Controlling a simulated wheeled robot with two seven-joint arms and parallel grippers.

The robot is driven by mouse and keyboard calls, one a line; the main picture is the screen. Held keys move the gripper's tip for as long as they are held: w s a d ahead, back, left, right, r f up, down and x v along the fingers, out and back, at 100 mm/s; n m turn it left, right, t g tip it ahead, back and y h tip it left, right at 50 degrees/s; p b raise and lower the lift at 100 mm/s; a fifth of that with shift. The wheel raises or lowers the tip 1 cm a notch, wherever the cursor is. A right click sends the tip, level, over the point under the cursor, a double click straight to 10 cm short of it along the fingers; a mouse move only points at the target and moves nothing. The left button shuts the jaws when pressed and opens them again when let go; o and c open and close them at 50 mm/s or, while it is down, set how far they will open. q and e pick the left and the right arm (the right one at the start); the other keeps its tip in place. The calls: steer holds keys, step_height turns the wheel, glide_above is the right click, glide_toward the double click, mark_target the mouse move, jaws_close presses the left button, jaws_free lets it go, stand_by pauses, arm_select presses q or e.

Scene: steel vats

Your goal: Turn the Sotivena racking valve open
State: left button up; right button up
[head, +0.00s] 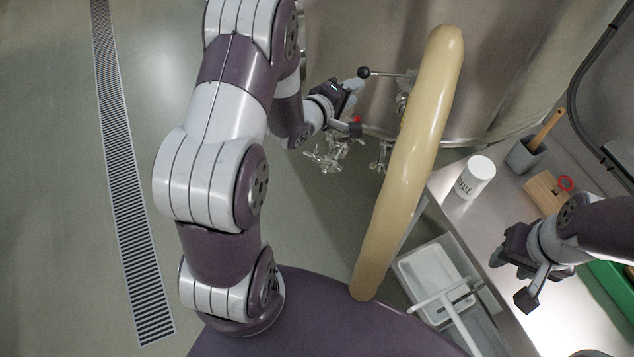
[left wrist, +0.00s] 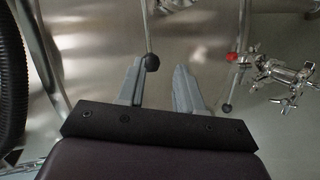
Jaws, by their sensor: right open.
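A lever with a black ball knob (head: 364,72) sticks out to the left from a fitting on the steel vat (head: 345,40). My left gripper (head: 353,84) is at this knob. In the left wrist view its two fingers (left wrist: 158,85) are apart, and the black knob (left wrist: 152,62) shows between their tips, close to the left finger. I cannot tell whether they touch. A shiny valve cluster (head: 333,152) with a red part (left wrist: 232,57) sits lower on the vat. No valve name is readable. My right gripper (head: 507,255) is open and empty above the steel bench.
A thick beige hose-like tube (head: 410,160) crosses the middle. The bench (head: 450,200) holds a white tub (head: 475,177), a grey pot (head: 525,155) and a wooden block (head: 545,192). A white basin (head: 435,270) sits lower. Open floor with a drain grate (head: 125,190) lies left.

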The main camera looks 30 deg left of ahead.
arm_select(q)
steer(key=s+d+f+m+g+y+b, duration=0.1)
steer(key=s+d+m+g+y+b, duration=0.1)
steer(key=s+m+g, duration=1)
steer(key=s+d+m+y, duration=0.1)
steer(key=s+m, duration=0.1)
steer(key=s, duration=0.8)
steer(key=shift+s+d+f+g, duration=0.2)
steer(key=shift+s+d+g, duration=0.1)
steer(key=shift+s, duration=0.1)
